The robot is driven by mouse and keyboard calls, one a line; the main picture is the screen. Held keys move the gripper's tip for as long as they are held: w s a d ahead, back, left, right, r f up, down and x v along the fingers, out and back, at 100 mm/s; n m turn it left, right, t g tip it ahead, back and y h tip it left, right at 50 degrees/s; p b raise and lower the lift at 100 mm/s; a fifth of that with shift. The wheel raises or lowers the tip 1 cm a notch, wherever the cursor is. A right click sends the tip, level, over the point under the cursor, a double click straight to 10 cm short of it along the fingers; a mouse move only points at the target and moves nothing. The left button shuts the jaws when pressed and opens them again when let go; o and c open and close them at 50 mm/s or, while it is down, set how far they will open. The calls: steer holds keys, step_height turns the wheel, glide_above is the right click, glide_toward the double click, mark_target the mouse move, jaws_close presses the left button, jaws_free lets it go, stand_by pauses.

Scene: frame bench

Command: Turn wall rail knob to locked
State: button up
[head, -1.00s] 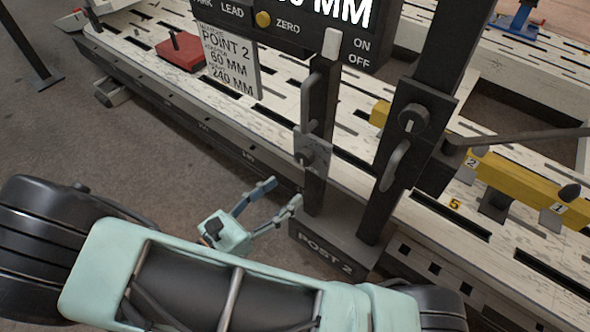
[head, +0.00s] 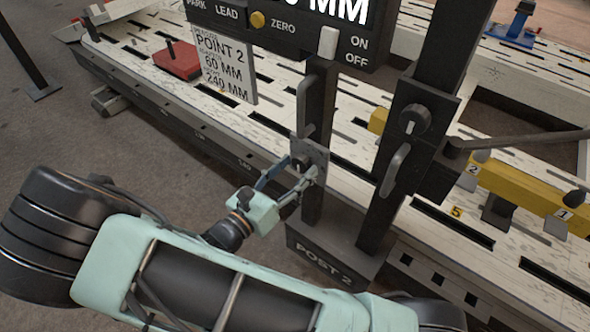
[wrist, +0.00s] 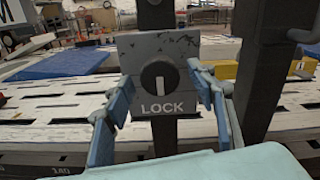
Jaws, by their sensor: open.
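The wall rail knob (wrist: 160,82) is a round black knob with a white pointer line, on a grey plate (wrist: 185,50) marked LOCK below it. In the wrist view the line stands about upright, its lower end toward the word LOCK. In the head view the knob's plate (head: 318,155) is on the left dark post, and my gripper partly covers the knob. My gripper (head: 290,172) is open in front of the plate. In the wrist view its blue fingers (wrist: 162,98) stand left and right of the knob, with visible gaps. I cannot tell whether a fingertip touches the plate.
A second dark knob (head: 414,119) and a lever handle (head: 395,170) are on the thicker post to the right. A display box (head: 290,35) hangs above. A yellow bar (head: 520,187) lies at the right.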

steer(key=c, duration=1.1)
steer(key=shift+m, duration=0.3)
steer(key=m, duration=0.3)
steer(key=shift+m, duration=0.4)
steer(key=m, duration=0.4)
steer(key=shift+f+m, duration=0.1)
steer(key=shift+m, duration=0.2)
steer(key=m+b, duration=0.1)
steer(key=m, duration=0.3)
steer(key=shift+b, duration=0.35)
steer(key=shift+m+b, duration=0.95)
steer(key=shift+m, duration=1.45)
